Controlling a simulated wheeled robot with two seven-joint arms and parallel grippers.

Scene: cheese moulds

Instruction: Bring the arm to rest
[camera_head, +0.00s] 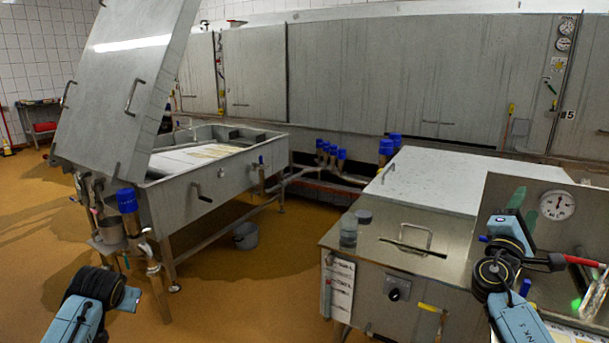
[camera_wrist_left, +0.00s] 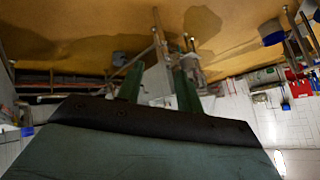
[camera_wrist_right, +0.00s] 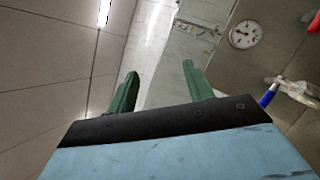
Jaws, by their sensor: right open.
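My right gripper (camera_head: 522,207) is raised at the right of the head view, in front of the steel panel with a gauge. Its green fingers stand apart with nothing between them, as the right wrist view (camera_wrist_right: 160,72) also shows.
A round gauge (camera_head: 557,205) is close to my right gripper. A steel vat (camera_head: 225,190) stands at left.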

